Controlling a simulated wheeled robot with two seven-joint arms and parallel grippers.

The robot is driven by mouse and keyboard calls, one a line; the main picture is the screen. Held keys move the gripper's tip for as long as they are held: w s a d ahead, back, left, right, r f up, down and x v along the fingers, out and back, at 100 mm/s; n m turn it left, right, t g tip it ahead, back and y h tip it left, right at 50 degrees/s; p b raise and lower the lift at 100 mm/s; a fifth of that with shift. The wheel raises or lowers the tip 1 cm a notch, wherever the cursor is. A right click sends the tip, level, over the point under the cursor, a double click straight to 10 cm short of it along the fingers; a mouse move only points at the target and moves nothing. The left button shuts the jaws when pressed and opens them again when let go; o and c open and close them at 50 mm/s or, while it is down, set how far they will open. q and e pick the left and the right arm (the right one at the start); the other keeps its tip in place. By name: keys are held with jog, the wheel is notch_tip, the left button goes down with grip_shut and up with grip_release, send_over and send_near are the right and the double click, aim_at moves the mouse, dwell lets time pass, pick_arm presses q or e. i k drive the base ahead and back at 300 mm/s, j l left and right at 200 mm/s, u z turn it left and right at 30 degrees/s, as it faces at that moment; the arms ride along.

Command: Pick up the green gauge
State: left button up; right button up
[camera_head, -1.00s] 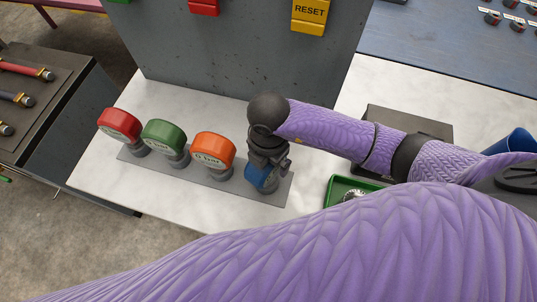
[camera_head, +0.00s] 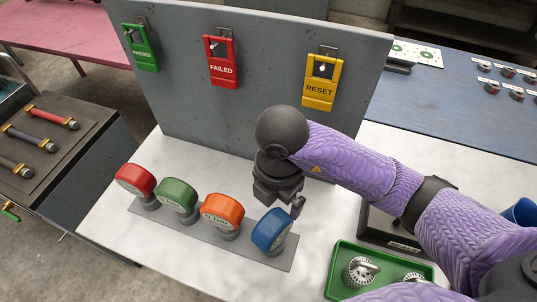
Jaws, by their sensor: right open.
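The green gauge (camera_head: 177,196) stands upright on a grey base strip (camera_head: 180,228), second from the left in a row. The red gauge (camera_head: 136,181) is to its left. The orange gauge (camera_head: 223,211) and then the blue gauge (camera_head: 271,231) are to its right. My right gripper (camera_head: 282,204) is open and empty, pointing down just behind and above the blue gauge, well to the right of the green one. Whether it touches the blue gauge is hard to tell. My left gripper is not in view.
A grey panel (camera_head: 200,100) with a green tag, a red FAILED tag (camera_head: 220,65) and a yellow RESET tag (camera_head: 319,85) stands behind the gauges. A green tray (camera_head: 343,251) with metal parts lies at the right. The white tabletop left of my gripper, behind the gauges, is clear.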

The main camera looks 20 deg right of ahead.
aim_at(176, 194)
jog(key=k+j, duration=0.2)
jog(key=k, duration=0.3)
jog(key=k+j, duration=0.25)
jog(key=k, duration=0.2)
